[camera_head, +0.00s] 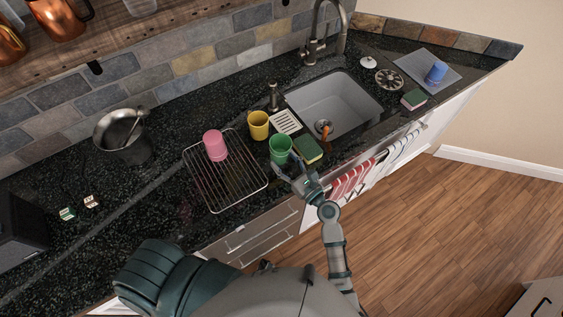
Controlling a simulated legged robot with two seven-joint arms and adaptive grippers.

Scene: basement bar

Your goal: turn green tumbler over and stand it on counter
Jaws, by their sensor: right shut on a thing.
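The green tumbler (280,146) is on or just above the dark counter (170,195), right of the wire rack. Its open mouth faces up and the cup looks about upright. My right gripper (285,164) is shut on the tumbler's near side and partly covers its lower part. I cannot tell whether the base touches the counter. My left gripper is not in view.
A pink tumbler (215,144) stands mouth down on the wire rack (228,190). A yellow tumbler (258,125) stands behind the green one. A green sponge (308,150) lies close on the right, before the sink (335,98). The counter left of the rack is mostly free.

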